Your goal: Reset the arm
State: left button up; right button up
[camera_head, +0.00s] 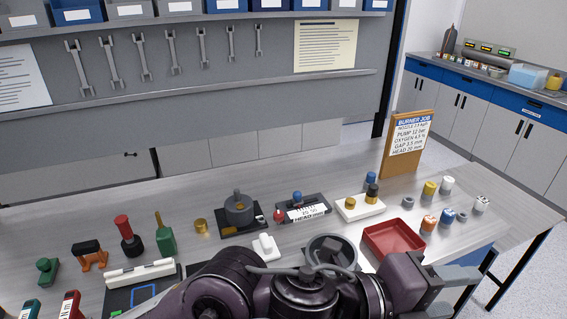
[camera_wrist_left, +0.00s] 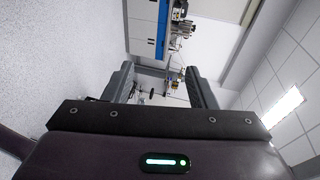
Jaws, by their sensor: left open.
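My left arm, dark purple, crosses the bottom of the head view. My left gripper (camera_head: 464,291) is at its right end, near the front right edge of the workbench (camera_head: 330,222). Its grey fingers point right, apart and with nothing between them. In the left wrist view the fingers (camera_wrist_left: 162,78) stand wide apart with an empty gap. The wrist camera looks sideways across the room, with floor at the left and ceiling at the right. My right gripper is not in view.
A red tray (camera_head: 393,256) lies just behind my left arm. Several small coloured parts stand to its right. A job board (camera_head: 408,143) stands at the back right. A grey pot (camera_head: 240,208), a white block (camera_head: 265,247) and several tools stand further left.

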pick_arm(q)
jog(key=w+a+n+t+y, duration=0.2)
jog(key=w+a+n+t, duration=0.6)
jog(key=w+n, duration=0.3)
jog(key=w+a+f+n+t+y, duration=0.2)
jog(key=w+a+f+n+y, duration=0.1)
jog(key=a+f+n+y, duration=0.4)
jog(key=s+a+f+n+g+y, duration=0.25)
jog(key=a+f+n, duration=0.75)
jog(key=a, duration=0.5)
jog(key=s+a+f+n+g+y, duration=0.4)
jog(key=s+a+f+g, duration=0.1)
jog(key=s+a+f, duration=0.5)
notch_tip(320, 180, down, 38)
jog(key=s+a+f+g+b, duration=0.1)
jog(key=s+a+g+b, duration=0.15)
jog(key=b, duration=0.35)
jog(key=s+a+f+b, duration=0.2)
jog(key=s+f+b, duration=0.2)
jog(key=s+f, duration=1.5)
jog(key=shift+a+f+g, duration=0.15)
jog(key=shift+f+g, duration=0.15)
